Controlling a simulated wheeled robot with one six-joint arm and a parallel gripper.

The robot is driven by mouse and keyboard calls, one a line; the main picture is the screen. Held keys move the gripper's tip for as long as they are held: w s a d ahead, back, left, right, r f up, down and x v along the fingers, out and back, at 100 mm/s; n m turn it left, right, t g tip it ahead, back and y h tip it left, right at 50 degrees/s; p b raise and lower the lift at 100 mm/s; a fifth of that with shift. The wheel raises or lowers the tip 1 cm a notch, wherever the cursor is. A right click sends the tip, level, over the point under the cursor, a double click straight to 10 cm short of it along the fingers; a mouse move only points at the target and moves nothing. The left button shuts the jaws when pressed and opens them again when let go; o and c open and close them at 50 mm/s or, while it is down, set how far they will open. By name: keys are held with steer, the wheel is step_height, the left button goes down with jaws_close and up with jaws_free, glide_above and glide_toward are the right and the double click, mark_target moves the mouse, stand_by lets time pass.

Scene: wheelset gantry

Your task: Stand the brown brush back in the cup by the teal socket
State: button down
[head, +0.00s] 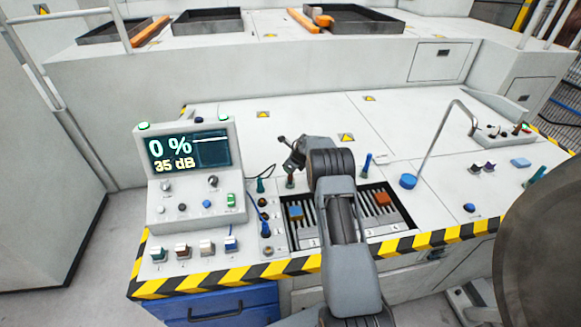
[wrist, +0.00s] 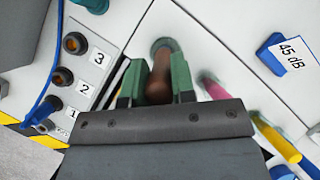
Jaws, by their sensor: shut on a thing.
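My gripper (wrist: 157,82) has two green fingers and is shut on the brown brush (wrist: 158,84), one finger on each side. The brush runs away from the fingers toward a round grey-green cup rim (wrist: 161,45). Its far end overlaps the rim; I cannot tell how deep it sits. In the head view, my gripper (head: 291,170) is over the console, left of the arm, with a small brown bit (head: 290,181) below it. A teal piece (head: 260,186) stands just left of it, probably the socket.
A panel numbered 1 to 3 (wrist: 88,88) with a blue cable lies left in the wrist view. Pink (wrist: 212,88) and yellow (wrist: 277,140) handles and a blue 45 dB block (wrist: 271,54) are to the right. A screen box (head: 190,158) stands left in the head view.

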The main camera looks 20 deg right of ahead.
steer(key=c, duration=0.9)
jaws_free()
steer(key=shift+o, duration=0.2)
steer(key=shift+r, duration=0.1)
steer(key=b+v, duration=0.2)
steer(key=v, duration=1.1)
steer(key=shift+s+r, duration=0.15)
steer(key=shift+r, duration=0.15)
steer(key=shift+d, duration=0.1)
